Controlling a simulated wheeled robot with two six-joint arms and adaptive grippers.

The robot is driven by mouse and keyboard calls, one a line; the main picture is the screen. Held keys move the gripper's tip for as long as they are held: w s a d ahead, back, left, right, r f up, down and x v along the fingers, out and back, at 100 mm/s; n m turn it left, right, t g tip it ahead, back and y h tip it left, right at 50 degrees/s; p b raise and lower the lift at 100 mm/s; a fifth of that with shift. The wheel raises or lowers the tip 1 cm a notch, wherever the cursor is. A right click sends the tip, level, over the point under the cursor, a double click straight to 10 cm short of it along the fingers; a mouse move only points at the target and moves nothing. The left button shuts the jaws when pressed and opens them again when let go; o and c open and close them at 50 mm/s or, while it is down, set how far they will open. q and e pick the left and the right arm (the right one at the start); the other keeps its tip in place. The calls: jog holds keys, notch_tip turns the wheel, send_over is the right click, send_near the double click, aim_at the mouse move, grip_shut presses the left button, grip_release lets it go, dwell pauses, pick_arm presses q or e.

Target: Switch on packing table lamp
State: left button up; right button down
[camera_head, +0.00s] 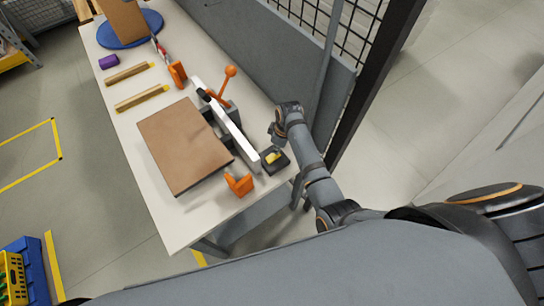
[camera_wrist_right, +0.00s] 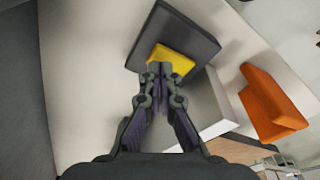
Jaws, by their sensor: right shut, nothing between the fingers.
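A small dark switch box (camera_head: 281,163) with a yellow top piece (camera_head: 273,157) sits near the right edge of the white table. In the right wrist view the dark box (camera_wrist_right: 180,30) and its yellow piece (camera_wrist_right: 172,57) are right in front of my fingers. My right gripper (camera_head: 274,136) is shut and empty, its closed fingertips (camera_wrist_right: 160,68) overlapping the near edge of the yellow piece. I cannot tell whether they touch it. No lamp can be made out in either view. My left gripper is not in view.
A brown board (camera_head: 180,145) lies on the white table (camera_head: 185,225) beside a white bar (camera_head: 230,125). An orange block (camera_head: 239,184) stands close to the switch box, also in the right wrist view (camera_wrist_right: 270,103). A grey panel with mesh (camera_head: 300,50) borders the table's right side.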

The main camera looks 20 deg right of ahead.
jog(key=shift+f+b, duration=0.5)
jog(key=shift+f, duration=0.45)
dwell(0.3)
notch_tip(320, 180, up, 3)
jog(key=p, duration=0.3)
jog(key=shift+r+b, duration=0.1)
jog(key=shift+b, duration=0.2)
jog(key=shift+r, duration=1.95)
